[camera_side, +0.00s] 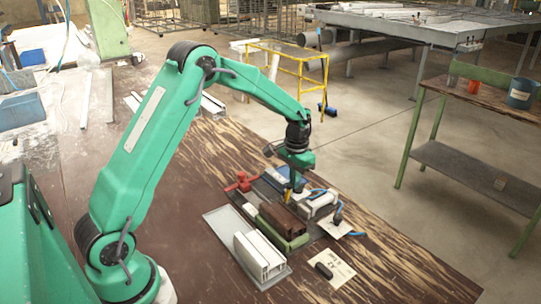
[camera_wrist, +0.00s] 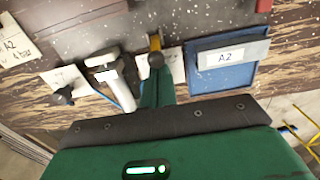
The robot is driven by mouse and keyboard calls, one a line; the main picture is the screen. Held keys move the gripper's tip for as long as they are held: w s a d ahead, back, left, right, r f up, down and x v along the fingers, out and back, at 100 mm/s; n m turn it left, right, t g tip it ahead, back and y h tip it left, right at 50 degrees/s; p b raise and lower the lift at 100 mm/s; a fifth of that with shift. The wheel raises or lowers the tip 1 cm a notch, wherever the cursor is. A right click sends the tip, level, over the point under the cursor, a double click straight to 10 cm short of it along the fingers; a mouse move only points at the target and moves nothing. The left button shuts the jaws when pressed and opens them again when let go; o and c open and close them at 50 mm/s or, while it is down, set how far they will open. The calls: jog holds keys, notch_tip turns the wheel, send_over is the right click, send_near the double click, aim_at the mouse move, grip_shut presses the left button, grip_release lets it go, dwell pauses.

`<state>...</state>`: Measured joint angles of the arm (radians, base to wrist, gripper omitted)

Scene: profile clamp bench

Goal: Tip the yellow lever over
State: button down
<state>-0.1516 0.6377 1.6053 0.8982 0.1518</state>
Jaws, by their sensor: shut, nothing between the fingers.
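The yellow lever (camera_wrist: 154,42) shows in the wrist view as a short yellow piece with a dark round knob just in front of my gripper. In the side view, a bit of the yellow lever (camera_side: 287,192) shows below my gripper (camera_side: 294,178), near the back of the clamp fixture. My gripper is shut and empty, its green fingers (camera_wrist: 157,84) pointing at the knob in the wrist view. They overlap the knob there, and I cannot tell whether they touch it. The lever's exact tilt is unclear, and its lower part is partly hidden.
A white cylinder (camera_wrist: 118,80) with a blue hose lies left. A red handle (camera_side: 242,182), brown block (camera_side: 282,218) and white profile (camera_side: 258,257) stand nearby.

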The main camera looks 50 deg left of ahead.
aim_at(285, 201)
jog(key=shift+s, duration=1.8)
jog(key=shift+r, duration=0.15)
jog(key=shift+w+r, duration=0.15)
jog(key=shift+r, duration=0.95)
jog(key=shift+w+r, duration=0.2)
jog(key=shift+r, duration=0.95)
jog(key=shift+w+r, duration=0.15)
jog(key=shift+r, duration=0.95)
